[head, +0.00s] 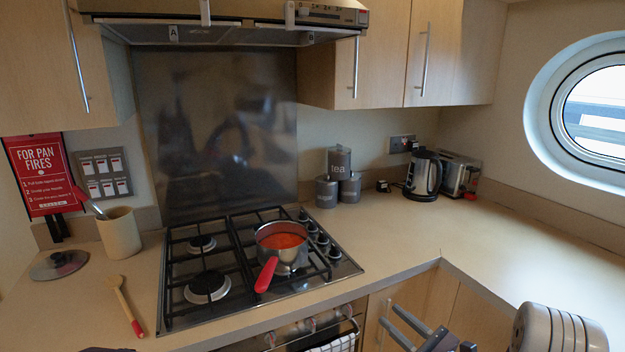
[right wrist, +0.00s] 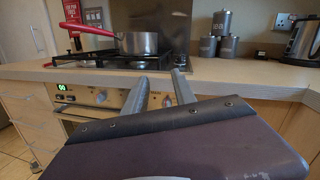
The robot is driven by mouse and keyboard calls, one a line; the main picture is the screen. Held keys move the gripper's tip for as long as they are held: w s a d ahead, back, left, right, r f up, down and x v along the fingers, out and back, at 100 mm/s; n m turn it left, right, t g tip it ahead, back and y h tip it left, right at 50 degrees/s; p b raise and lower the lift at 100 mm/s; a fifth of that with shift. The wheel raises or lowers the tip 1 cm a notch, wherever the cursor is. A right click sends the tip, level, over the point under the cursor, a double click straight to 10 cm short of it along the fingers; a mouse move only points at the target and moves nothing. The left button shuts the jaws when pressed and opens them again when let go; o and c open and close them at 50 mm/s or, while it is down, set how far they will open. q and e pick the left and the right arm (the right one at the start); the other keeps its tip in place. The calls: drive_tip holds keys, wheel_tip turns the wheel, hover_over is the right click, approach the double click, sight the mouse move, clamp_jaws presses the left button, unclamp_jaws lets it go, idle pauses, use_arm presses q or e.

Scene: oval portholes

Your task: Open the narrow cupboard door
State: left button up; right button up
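A narrow light-wood cupboard door (head: 412,297) shows below the counter, between the oven and the inner corner. Its lower part is cut off and partly covered by my right gripper, and I see no handle on it. Light-wood fronts right of the oven also show in the right wrist view (right wrist: 276,122), partly hidden by the gripper body. My right gripper (head: 387,314) is in front of this door in the head view. Its two fingers are apart with nothing between them; in the right wrist view they (right wrist: 160,77) point toward the oven front.
The oven (right wrist: 105,97) with knobs and a towel (head: 338,343) is left of the door. A pan (head: 290,258) with a red handle sits on the hob (head: 222,300). The counter edge (head: 400,274) overhangs the fronts. Upper cupboards (head: 385,50) are closed.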

drive_tip(key=s+a+r+n+g+y+p, duration=0.25)
drive_tip(key=a+r+n+g, duration=0.2)
drive_tip(key=a, duration=0.25)
drive_tip(key=s+a+r+n+g+y+p, duration=0.1)
drive_tip(key=s+a+r+n+g+y, duration=0.3)
drive_tip(key=a, duration=0.3)
drive_tip(key=s+a+n+g+h+p, duration=0.35)
drive_tip(key=s+a+n+g, duration=0.3)
drive_tip(key=s, duration=0.55)
drive_tip(key=s+d+f+n+g+h+p, duration=0.2)
drive_tip(key=s+d+f+n+g+h, duration=0.1)
drive_tip(key=s+d+f+n+h, duration=0.45)
drive_tip(key=w+d+f+n+t+h, duration=0.1)
drive_tip(key=w+d+h, duration=0.1)
drive_tip(key=d, duration=0.3)
drive_tip(key=w+d+f+n+t+h, duration=0.2)
drive_tip(key=d+h, duration=0.2)
drive_tip(key=d, duration=0.2)
drive_tip(key=shift+w+d+t+b, duration=0.15)
drive_tip(key=shift+w+t+b, duration=0.15)
drive_tip(key=shift+b, duration=0.05)
